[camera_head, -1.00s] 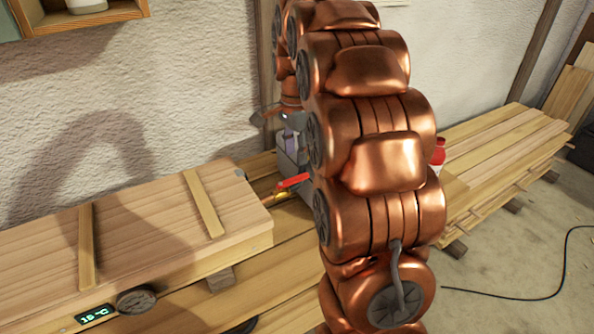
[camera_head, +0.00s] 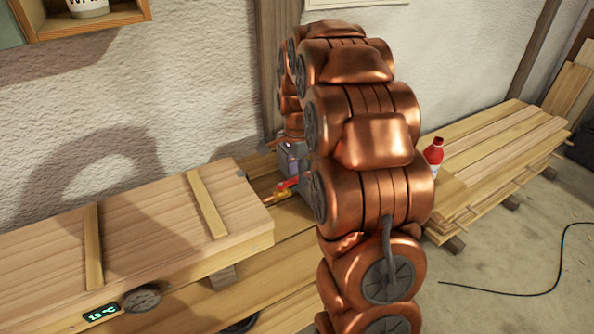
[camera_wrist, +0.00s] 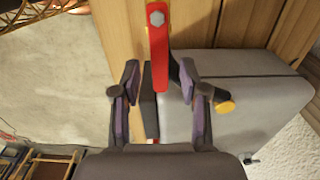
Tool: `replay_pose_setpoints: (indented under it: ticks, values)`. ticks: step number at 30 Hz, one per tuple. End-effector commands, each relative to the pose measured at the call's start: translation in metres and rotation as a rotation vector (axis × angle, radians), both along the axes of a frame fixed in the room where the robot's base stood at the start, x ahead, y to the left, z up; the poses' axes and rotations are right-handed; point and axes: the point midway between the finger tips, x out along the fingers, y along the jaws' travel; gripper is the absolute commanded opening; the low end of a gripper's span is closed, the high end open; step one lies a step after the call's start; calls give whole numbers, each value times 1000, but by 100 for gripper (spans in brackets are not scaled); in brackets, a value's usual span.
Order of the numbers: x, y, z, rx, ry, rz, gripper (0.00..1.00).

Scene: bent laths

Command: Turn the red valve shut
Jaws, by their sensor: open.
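The red valve lever (camera_wrist: 159,50) is a flat red bar with a bolt at its far end in the wrist view. In the head view, a small part of the red valve (camera_head: 284,186) shows just left of my arm. My gripper (camera_wrist: 160,70) is open, with one finger on each side of the lever's near part. Gaps show between the fingers and the lever, and I cannot tell whether they touch it. A grey box (camera_wrist: 235,95) lies beside and beneath the lever. In the head view my arm hides most of the box and gripper.
A long wooden box (camera_head: 150,230) with a gauge (camera_head: 142,299) and a temperature display (camera_head: 101,312) stands at left. A red bottle (camera_head: 434,151) stands right of my arm by stacked boards (camera_head: 500,150). A cable (camera_head: 520,293) lies on the floor.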

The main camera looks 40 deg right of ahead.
Motion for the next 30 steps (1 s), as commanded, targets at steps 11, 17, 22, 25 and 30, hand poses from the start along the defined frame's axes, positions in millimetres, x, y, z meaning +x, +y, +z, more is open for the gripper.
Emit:
replay_pose_setpoints:
  ticks: [11, 17, 22, 25, 30]
  values:
    - [0, 0, -2, 0, 0, 0, 34]
    - [0, 0, -2, 0, 0, 0, 14]
    - [0, 0, -2, 0, 0, 0, 0]
    - [0, 0, -2, 0, 0, 0, 0]
    - [0, 0, -2, 0, 0, 0, 0]
